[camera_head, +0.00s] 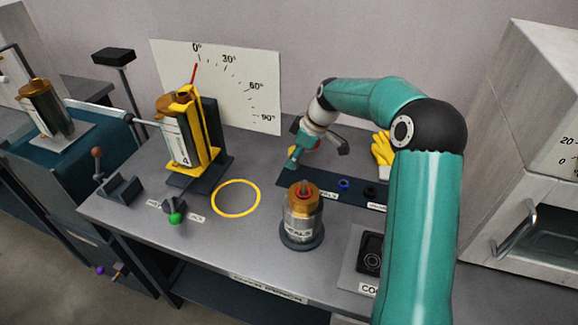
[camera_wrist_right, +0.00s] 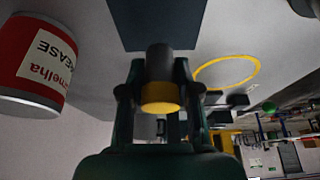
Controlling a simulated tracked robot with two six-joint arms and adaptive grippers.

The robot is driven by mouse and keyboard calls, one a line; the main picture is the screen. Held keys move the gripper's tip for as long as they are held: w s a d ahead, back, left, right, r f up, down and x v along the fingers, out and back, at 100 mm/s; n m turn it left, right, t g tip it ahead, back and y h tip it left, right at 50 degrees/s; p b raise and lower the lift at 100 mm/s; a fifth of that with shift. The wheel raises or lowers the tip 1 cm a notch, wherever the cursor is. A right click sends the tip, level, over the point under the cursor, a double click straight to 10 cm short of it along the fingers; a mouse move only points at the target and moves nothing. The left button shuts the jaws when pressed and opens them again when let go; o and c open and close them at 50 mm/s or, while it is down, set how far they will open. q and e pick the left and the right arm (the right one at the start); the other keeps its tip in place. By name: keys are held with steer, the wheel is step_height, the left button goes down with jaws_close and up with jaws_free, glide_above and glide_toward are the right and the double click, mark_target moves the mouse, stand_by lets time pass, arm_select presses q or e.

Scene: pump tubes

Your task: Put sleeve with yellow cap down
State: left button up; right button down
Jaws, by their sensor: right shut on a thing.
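In the right wrist view, a dark grey sleeve with a yellow cap (camera_wrist_right: 161,94) sits between the two fingers of my right gripper (camera_wrist_right: 160,88), which is shut on it. The yellow cap end faces the camera. In that view, the dark mat (camera_wrist_right: 155,28) lies beyond the sleeve; I cannot tell whether the sleeve touches it. In the head view, my right gripper (camera_head: 296,156) is low over the left back end of the mat (camera_head: 316,190). The sleeve is mostly hidden there, with a small bit of yellow showing. My left gripper is not in view.
A blue ring (camera_head: 344,184) and a black ring (camera_head: 370,190) lie on the mat. A metal cylinder (camera_head: 302,222) stands in front of it. A yellow ring outline (camera_head: 236,212) marks the bench. A red grease can (camera_wrist_right: 42,62) shows in the wrist view.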

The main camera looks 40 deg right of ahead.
steer(key=shift+s+x, duration=0.2)
steer(key=shift+x, duration=1.6)
steer(key=shift+f, duration=0.15)
steer(key=c, duration=0.8)
jaws_free()
steer(key=v, duration=1.2)
steer(key=shift+d+p, duration=0.1)
steer(key=shift+p, duration=0.2)
